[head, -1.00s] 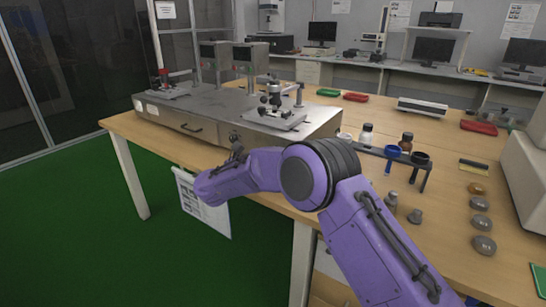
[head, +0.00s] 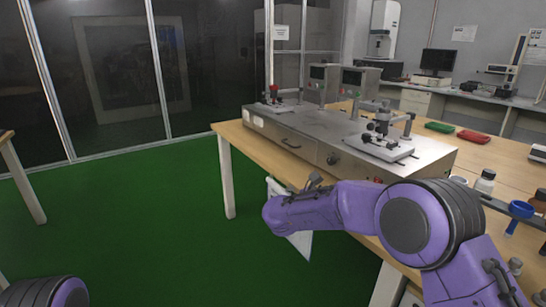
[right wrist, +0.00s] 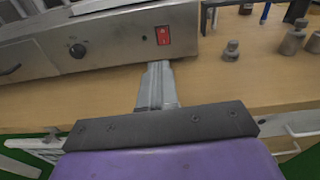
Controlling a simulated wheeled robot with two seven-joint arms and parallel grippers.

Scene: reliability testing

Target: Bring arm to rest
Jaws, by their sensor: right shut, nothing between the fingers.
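My right arm (head: 405,225), purple with dark joints, comes in from the lower right of the head view and bends left across the front edge of the wooden bench (head: 238,137). Its gripper shows in the right wrist view (right wrist: 158,70) as grey fingers shut together, with nothing between them. The fingers point toward the bench, close to the front of a steel testing machine (right wrist: 120,42); I cannot tell if they touch anything. Part of my left arm (head: 48,292) shows at the lower left of the head view. Its gripper is out of view.
Metal weights (right wrist: 231,50) stand on the bench right of the fingers. A white bottle (head: 485,181) and a blue ring holder (head: 520,209) are at the right. A white sheet (head: 300,243) hangs behind my wrist. Green floor (head: 150,215) is clear at the left.

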